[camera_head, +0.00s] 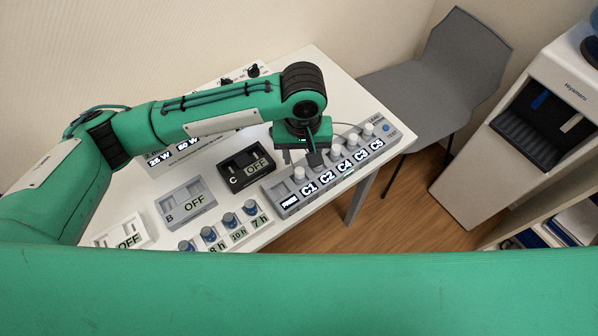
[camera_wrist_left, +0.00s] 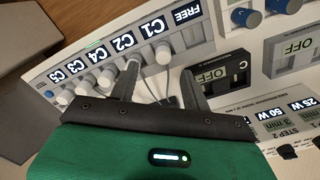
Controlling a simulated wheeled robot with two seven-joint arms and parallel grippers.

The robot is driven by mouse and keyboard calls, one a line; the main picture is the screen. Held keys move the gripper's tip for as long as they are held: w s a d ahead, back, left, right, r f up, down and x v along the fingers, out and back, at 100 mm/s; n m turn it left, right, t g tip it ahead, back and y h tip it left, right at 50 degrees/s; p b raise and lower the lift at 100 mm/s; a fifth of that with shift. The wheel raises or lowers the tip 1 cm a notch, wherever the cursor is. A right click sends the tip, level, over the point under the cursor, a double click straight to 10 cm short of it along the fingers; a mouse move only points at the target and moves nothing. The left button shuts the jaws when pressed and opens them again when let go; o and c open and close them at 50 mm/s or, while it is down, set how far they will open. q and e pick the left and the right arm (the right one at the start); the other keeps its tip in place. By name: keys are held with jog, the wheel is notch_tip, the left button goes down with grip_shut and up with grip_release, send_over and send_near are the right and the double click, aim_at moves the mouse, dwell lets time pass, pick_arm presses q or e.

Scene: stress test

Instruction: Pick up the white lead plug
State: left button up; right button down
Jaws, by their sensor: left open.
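A row of white lead plugs stands on a long grey panel (camera_head: 283,203) with labels FREE, C1, C2, C4, C3 and C5. The plug by C1 (camera_head: 299,174) stands upright at the panel's near-left part. In the wrist view this C1 plug (camera_wrist_left: 163,54) shows just beyond and between my fingertips. My left gripper (camera_head: 301,160) is open and empty over the panel's back edge near C1 and C2. In the wrist view the C2 plug (camera_wrist_left: 133,62) is partly covered by one finger of my left gripper (camera_wrist_left: 160,67). My right gripper is not in view.
Dark box C (camera_head: 247,168) and grey box B (camera_head: 186,203), both reading OFF, stand left of the panel. Blue knobs (camera_head: 228,221) line the table's front. Thin leads run behind the plugs. A grey chair (camera_head: 420,90) and a white dispenser (camera_head: 480,160) stand right.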

aim_at(300, 171)
pick_arm(q)
jog(key=shift+w+a+f, duration=0.1)
jog(key=shift+w+f, duration=0.05)
jog(key=shift+f, duration=1.15)
jog(key=f, duration=0.3)
jog(key=f+p, duration=0.1)
jog(key=shift+a+f, duration=0.2)
jog(key=shift+a, duration=0.05)
jog(key=shift+s+f, duration=0.2)
jog(key=shift+f, duration=0.15)
jog(key=shift+d, duration=0.1)
jog(key=shift+c, duration=0.2)
grip_shut()
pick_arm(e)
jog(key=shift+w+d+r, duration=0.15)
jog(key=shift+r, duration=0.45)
